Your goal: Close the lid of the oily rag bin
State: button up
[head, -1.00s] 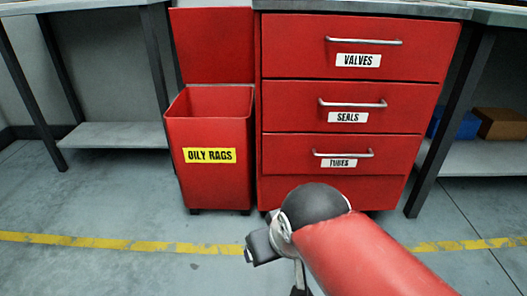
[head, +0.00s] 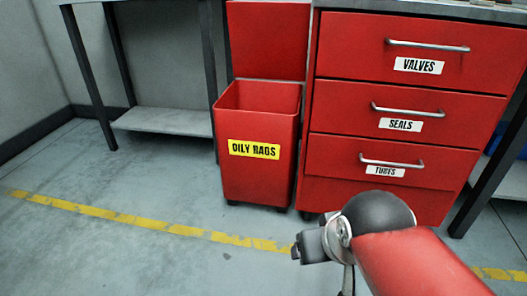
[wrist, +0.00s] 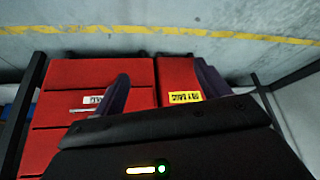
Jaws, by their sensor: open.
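The red oily rag bin (head: 255,185) stands on the floor with a yellow OILY RAGS label on its front. Its lid (head: 268,40) stands upright at the bin's back edge, so the bin is open at the top. In the head view my arm hides most of the gripper at the lower right.
A red drawer cabinet (head: 330,140) with drawers labelled VALVES, SEALS and TUBES stands right beside the bin, all shut. A workbench with dark legs and a low grey shelf (head: 165,120) is at the left. The floor in front, crossed by a yellow line (head: 130,219), is clear.

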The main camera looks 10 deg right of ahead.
aim_at(269, 41)
jog(key=i+j+z, duration=0.2)
jog(key=i, duration=0.2)
jog(key=i+j+z, duration=0.2)
jog(key=i, duration=0.2)
